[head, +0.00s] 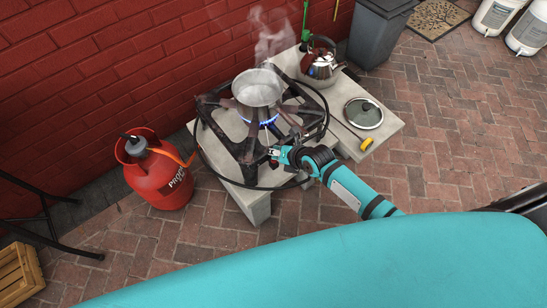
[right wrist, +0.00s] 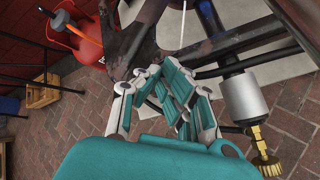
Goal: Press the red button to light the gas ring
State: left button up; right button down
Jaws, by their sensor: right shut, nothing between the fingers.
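The gas ring (head: 240,149) is a dark iron burner on a pale slab. Blue flame (head: 270,121) burns under the steel pot (head: 258,90) on it, and steam rises from the pot. My right gripper (head: 275,154) is shut and empty at the front of the burner. A small dark red spot shows just under its fingertips in the head view; I cannot tell if they touch it. In the right wrist view the shut fingers (right wrist: 150,72) are by the iron frame (right wrist: 128,45); the red button is not clearly visible there. My left gripper is out of view.
A red gas bottle (head: 160,178) stands left of the slab, with a hose to the burner. A kettle (head: 319,65) and a glass lid (head: 363,113) lie behind and right. A silver cylinder with a brass fitting (right wrist: 245,98) is right of the fingers in the wrist view.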

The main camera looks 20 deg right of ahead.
jog(key=shift+r+p, duration=2.05)
jog(key=shift+r, duration=0.6)
jog(key=s+d+f+m+g+h, duration=0.2)
jog(key=s+d+f+m, duration=0.2)
jog(key=s+f+m, duration=0.5)
jog(key=s+d+f+m+g+h, duration=0.1)
jog(key=s+d+f+m, duration=0.2)
jog(key=s+f+m, duration=0.65)
jog(key=s+f+m+g, duration=0.1)
jog(key=s+f+m, duration=0.2)
jog(key=s, duration=0.5)
jog(key=s+f+m+g, duration=0.1)
jog(key=s+f+m, duration=0.3)
jog(key=s, duration=0.4)
jog(key=s+f+m+g+h, duration=0.1)
jog(key=s+f+m, duration=0.3)
jog(key=s, duration=0.5)
jog(key=shift+d+f+g, duration=0.3)
jog(key=shift+d+g, duration=0.15)
jog(key=shift+g, duration=0.15)
